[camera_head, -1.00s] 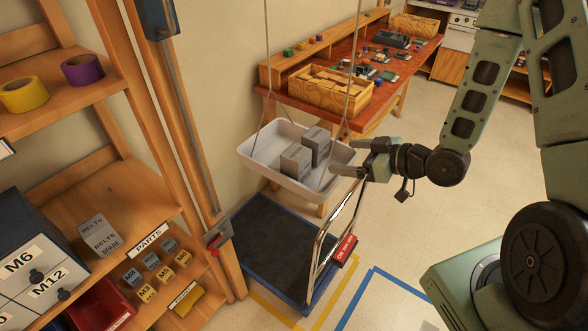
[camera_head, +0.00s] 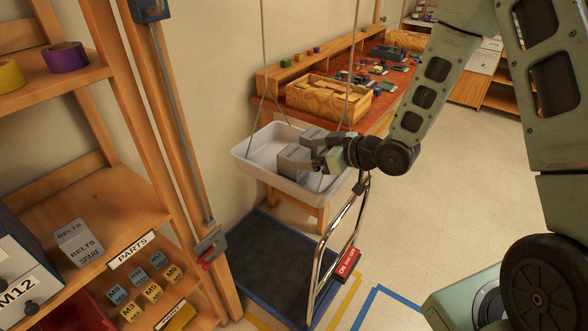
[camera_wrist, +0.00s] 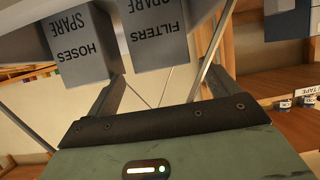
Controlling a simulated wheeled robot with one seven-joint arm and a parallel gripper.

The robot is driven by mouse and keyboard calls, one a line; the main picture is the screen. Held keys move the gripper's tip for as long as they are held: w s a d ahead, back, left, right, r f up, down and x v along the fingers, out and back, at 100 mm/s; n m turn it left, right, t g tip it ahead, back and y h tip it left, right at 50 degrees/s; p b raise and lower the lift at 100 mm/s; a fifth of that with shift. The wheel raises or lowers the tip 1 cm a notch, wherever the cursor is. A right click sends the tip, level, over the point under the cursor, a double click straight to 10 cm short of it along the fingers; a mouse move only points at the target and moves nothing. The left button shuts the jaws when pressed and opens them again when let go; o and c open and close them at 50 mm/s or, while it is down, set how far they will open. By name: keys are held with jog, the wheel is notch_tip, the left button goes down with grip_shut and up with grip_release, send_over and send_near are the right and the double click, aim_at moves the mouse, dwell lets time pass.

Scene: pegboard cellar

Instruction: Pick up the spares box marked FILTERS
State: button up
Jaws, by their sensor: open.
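The grey spares box marked FILTERS (camera_wrist: 158,38) shows in the wrist view, upside down, ahead of and roughly between my two fingers. A second grey box marked HOSES (camera_wrist: 78,48) stands beside it on the left there. In the head view two grey boxes, a front one (camera_head: 293,160) and a rear one (camera_head: 313,137), stand in a white hanging tray (camera_head: 262,150); their labels are too small to read. My gripper (camera_head: 322,163) is at the tray's right side, close to the boxes and partly covering them. It is open and empty; contact with a box cannot be told.
Cords hold the tray above a dark-topped trolley (camera_head: 285,265) with a chrome handle. Behind stands a workbench with a wooden crate (camera_head: 325,102). At left a shelf holds a BELTS box (camera_head: 78,243) and small labelled blocks.

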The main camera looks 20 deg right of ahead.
aim_at(297, 153)
jog(key=b+x, duration=0.1)
jog(key=x, duration=0.4)
jog(key=shift+s+a, duration=0.1)
jog(key=shift+a, duration=0.1)
jog(key=c, duration=1.1)
jog(key=shift+r, duration=0.1)
